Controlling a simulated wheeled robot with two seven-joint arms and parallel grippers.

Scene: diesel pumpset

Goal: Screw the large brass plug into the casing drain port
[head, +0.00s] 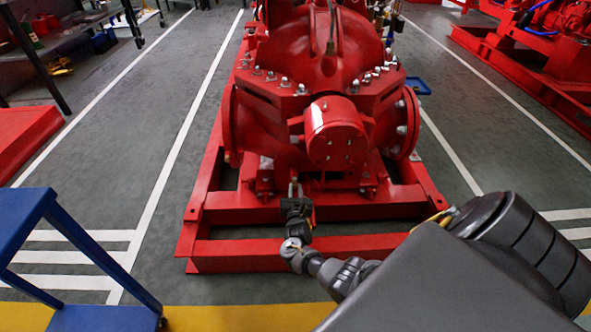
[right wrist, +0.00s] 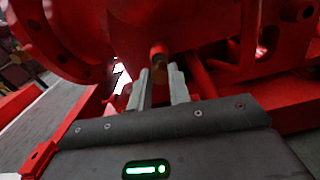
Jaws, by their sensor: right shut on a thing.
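My right gripper (head: 294,188) reaches up under the front of the red pump casing (head: 333,130), low and just left of its round bearing housing. In the right wrist view, its two pale fingers (right wrist: 161,84) are shut on the brass plug (right wrist: 159,63). The plug's end points at the red casing (right wrist: 170,25) and lies very close to it. I cannot tell whether it touches or has entered the drain port. The port itself is not visible. The plug is too small to make out in the head view. My left gripper is not in view.
The red base frame (head: 240,255) runs below and around the pump, close to my right wrist. A blue stand (head: 25,215) is at the left edge. A workbench (head: 75,35) stands at the back left. The grey floor left of the pump is clear.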

